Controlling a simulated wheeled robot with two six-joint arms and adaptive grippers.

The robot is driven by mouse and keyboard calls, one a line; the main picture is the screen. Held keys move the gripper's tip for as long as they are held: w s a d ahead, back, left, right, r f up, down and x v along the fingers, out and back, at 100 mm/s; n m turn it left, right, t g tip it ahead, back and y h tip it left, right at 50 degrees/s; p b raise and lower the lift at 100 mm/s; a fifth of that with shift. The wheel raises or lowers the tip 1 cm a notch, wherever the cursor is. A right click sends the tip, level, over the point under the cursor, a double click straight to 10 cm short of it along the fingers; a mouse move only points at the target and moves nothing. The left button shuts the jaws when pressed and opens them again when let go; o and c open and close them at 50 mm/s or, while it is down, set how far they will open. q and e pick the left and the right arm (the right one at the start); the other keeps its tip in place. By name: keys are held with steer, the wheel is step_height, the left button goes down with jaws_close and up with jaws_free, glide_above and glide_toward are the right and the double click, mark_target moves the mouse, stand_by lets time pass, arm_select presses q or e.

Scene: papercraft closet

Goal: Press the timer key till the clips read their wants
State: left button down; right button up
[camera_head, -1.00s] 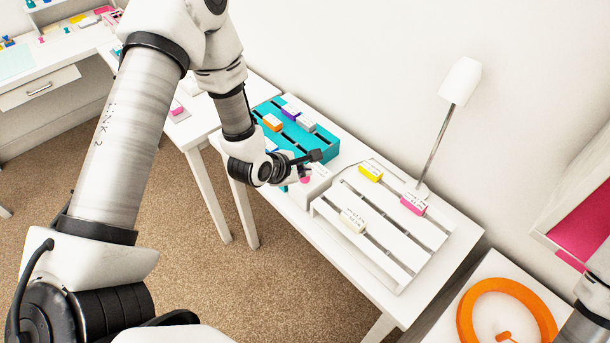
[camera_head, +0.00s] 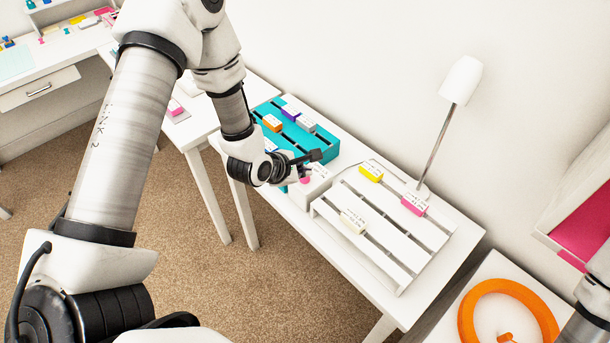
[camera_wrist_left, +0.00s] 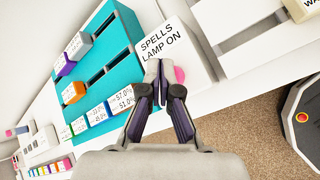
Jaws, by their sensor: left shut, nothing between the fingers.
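My left gripper (camera_wrist_left: 162,72) is shut and empty. In the left wrist view its fingertips lie over the white box (camera_wrist_left: 172,42) printed "SPELLS LAMP ON", beside the pink key (camera_wrist_left: 179,74), which they partly hide. I cannot tell if they touch it. In the head view the gripper (camera_head: 312,157) is at the box (camera_head: 318,181), with the pink key (camera_head: 305,180) just below it. Other readings are too small to tell. My right gripper is out of view.
A white slatted rack (camera_head: 397,243) on the same table holds yellow (camera_head: 370,172), pink (camera_head: 413,204) and cream (camera_head: 353,221) clips. A white lamp (camera_head: 460,82) stands behind it. An orange ring (camera_head: 505,285) is at lower right. A desk (camera_head: 70,58) stands at upper left.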

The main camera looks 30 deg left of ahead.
mark_target(303, 179)
arm_select(q)
step_height(303, 179, up, 6)
steer(key=p, duration=0.3)
steer(key=shift+r+p, duration=0.1)
steer(key=shift+p, duration=0.3)
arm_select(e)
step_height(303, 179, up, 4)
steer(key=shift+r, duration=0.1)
